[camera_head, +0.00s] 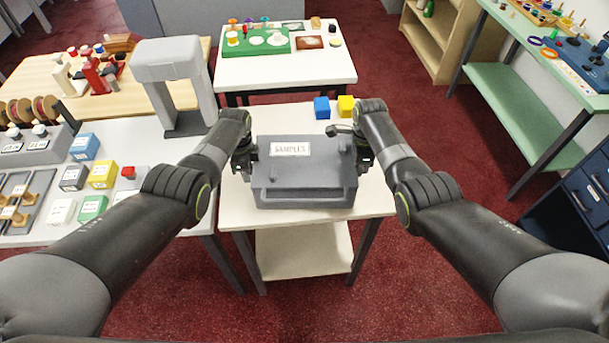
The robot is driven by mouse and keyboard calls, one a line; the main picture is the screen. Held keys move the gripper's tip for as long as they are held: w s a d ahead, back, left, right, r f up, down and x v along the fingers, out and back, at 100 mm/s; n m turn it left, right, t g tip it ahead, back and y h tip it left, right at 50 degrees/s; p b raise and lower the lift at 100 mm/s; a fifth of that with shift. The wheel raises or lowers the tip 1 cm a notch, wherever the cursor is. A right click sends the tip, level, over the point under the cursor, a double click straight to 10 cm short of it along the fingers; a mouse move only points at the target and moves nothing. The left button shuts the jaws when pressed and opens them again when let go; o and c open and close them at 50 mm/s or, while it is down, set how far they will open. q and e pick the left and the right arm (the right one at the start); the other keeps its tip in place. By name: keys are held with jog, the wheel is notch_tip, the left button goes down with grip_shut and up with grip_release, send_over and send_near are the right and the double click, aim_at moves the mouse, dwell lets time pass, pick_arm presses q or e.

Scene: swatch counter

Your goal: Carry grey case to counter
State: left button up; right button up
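The grey case (304,188) with a white label reading "SAMPLES" is in the middle of the view, at the small white table (235,207) in front of me. I cannot tell whether it rests on the top or is just above it. My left gripper (248,161) is at the case's left side and my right gripper (362,158) is at its right side. Both are against or very close to the case's ends. Their fingers are mostly hidden, so their grip cannot be made out.
Blue (321,107) and yellow (345,106) cubes sit behind the case. A white table (330,72) with a green tray (256,41) stands farther back. A crowded counter (150,135) with a grey arch (172,75) is left. Shelves and a navy drawer cabinet (580,195) are right, with red carpet between.

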pick_arm(q)
grip_shut()
pick_arm(e)
grip_shut()
jog(key=shift+w+r, duration=0.1)
dwell(0.8)
